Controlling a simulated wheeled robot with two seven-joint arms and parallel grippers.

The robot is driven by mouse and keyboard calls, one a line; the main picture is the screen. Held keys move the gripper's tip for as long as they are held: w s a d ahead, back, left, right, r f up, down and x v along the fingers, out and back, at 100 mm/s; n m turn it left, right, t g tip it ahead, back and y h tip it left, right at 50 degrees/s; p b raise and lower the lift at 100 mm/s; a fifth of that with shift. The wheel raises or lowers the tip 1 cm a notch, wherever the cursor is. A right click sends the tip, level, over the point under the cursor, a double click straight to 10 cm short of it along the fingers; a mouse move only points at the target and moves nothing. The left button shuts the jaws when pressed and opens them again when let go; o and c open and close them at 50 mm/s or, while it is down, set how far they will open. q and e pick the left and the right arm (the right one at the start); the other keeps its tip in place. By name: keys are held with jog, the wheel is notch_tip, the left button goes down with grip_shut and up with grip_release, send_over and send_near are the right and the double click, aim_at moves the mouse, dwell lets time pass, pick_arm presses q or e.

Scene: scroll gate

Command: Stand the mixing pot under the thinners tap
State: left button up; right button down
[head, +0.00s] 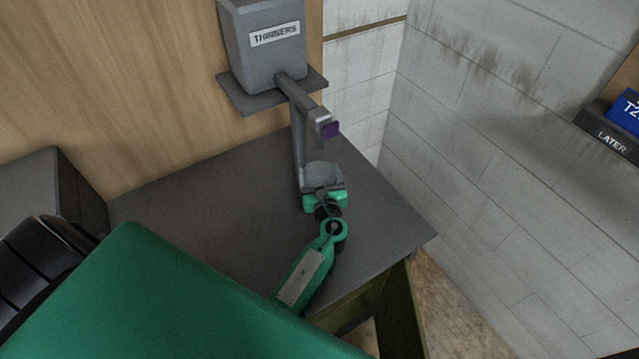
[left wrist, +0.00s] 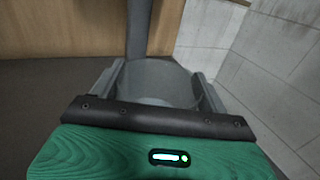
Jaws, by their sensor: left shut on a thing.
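The grey mixing pot (head: 319,173) is at the right part of the dark table, in front of the grey post and below the thinners tap (head: 325,126) with its purple piece. My left gripper (head: 324,188) is shut on the pot. In the left wrist view the pot (left wrist: 155,78) sits between the two fingers, with its open top showing and the post (left wrist: 138,30) just behind it. The thinners tank (head: 266,45) is labelled and sits on a bracket above. I cannot tell whether the pot's base touches the table. My right gripper is out of view.
The dark table top (head: 215,215) is bare to the left of the pot. A grey box (head: 45,190) stands at the left. A wooden panel (head: 120,70) rises behind. A blue item (head: 628,108) and a "LATER" holder (head: 610,135) are at the far right.

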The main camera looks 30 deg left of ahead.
pick_arm(q)
jog(key=shift+w+f+b, duration=0.2)
jog(key=shift+f+b, duration=0.4)
jog(key=shift+f, duration=0.5)
jog(key=shift+r, duration=0.1)
jog(key=shift+s, duration=0.1)
jog(key=shift+f, duration=0.2)
jog(key=o, duration=1.7)
jog(key=shift+o, duration=0.2)
jog(key=shift+r, duration=0.1)
